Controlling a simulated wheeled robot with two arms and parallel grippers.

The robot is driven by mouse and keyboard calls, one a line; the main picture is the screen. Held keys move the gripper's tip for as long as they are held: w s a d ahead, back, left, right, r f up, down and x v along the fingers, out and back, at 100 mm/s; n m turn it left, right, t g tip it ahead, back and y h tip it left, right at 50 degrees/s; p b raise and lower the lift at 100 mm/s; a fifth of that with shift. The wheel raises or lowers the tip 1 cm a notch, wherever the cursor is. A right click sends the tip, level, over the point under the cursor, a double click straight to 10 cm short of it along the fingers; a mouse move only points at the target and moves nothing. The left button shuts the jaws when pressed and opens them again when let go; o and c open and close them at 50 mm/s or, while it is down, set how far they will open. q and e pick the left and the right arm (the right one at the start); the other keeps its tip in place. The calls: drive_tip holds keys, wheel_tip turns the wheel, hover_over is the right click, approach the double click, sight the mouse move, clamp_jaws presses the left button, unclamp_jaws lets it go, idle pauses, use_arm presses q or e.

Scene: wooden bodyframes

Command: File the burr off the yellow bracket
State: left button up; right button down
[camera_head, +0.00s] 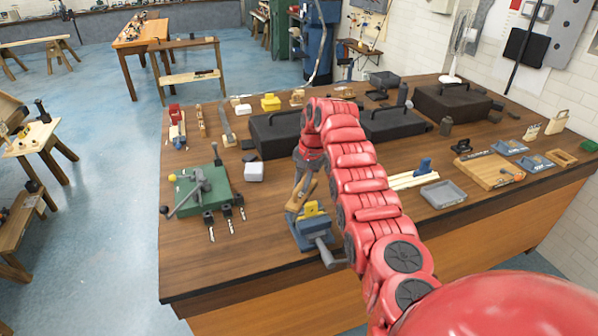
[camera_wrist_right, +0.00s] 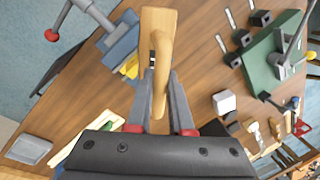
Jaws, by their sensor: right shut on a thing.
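The yellow bracket (camera_head: 311,208) sits at the blue vise (camera_head: 316,234) near the table's front edge. The wrist view shows a little of the bracket (camera_wrist_right: 130,67) beside the vise (camera_wrist_right: 122,46); a burr is too small to make out. My right gripper (camera_head: 303,178) is shut on a wooden tool (camera_head: 298,198), just above and beside the bracket. In the wrist view the tool (camera_wrist_right: 156,28) has a flat pale block and a rounded handle between the fingers (camera_wrist_right: 161,76). Whether it touches the bracket cannot be told. My left gripper is not in view.
A green fixture (camera_head: 205,188) with levers and several small black clamps stands left of the vise. Black cases (camera_head: 275,134) stand further back. A grey tray (camera_head: 443,194) is at right. Bare tabletop lies left of the vise.

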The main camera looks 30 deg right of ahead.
drive_tip(key=shift+d+r, duration=0.25)
drive_tip(key=shift+r, duration=0.55)
drive_tip(key=shift+a+r, duration=0.15)
drive_tip(key=shift+r, duration=1.45)
